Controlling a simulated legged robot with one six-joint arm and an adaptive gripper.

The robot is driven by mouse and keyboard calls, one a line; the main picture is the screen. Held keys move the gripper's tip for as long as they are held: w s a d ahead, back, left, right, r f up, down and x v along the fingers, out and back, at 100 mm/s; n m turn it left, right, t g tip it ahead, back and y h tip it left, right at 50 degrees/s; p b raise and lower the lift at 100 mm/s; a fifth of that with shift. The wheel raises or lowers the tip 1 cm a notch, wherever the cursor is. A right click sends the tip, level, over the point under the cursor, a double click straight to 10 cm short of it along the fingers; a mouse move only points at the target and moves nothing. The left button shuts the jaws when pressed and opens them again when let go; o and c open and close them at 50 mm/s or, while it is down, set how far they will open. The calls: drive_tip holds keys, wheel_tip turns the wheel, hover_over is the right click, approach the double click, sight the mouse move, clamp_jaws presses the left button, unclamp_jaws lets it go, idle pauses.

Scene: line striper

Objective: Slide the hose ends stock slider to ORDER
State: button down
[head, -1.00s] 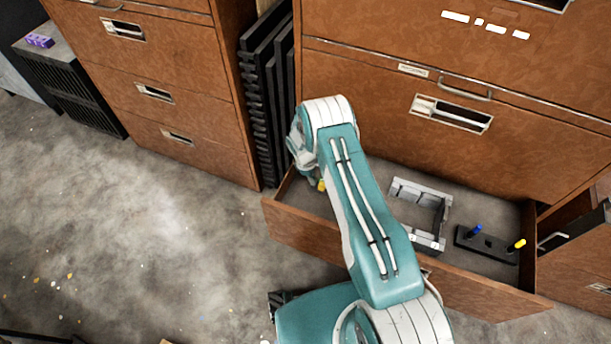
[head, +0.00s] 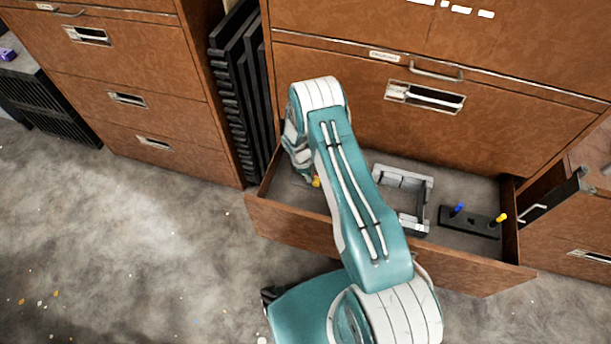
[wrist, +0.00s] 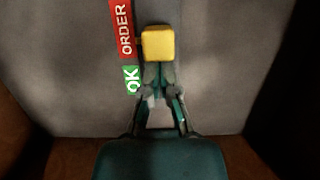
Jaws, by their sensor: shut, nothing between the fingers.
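The stock slider's yellow knob (wrist: 158,43) shows in the wrist view, beside the lower part of the red ORDER label (wrist: 122,28). The green OK label (wrist: 132,80) lies lower, left of my fingers. My gripper (wrist: 159,88) is shut and empty, its tips right at the knob's lower edge. I cannot tell whether they touch it. In the head view a small yellow knob (head: 316,181) shows at the left end of the open drawer (head: 400,258), under my wrist. My arm hides most of that area, including the fingertips, and the labels cannot be made out there.
In the drawer, a grey bracket frame (head: 427,190) stands right of my arm, with a black block (head: 470,222) carrying a blue and a yellow peg beyond it. The cabinet front (head: 400,120) rises behind. Black panels (head: 238,95) stand left of it. Floor at left is open.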

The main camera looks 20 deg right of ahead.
drive_tip(key=v, duration=1.2)
idle(0.3)
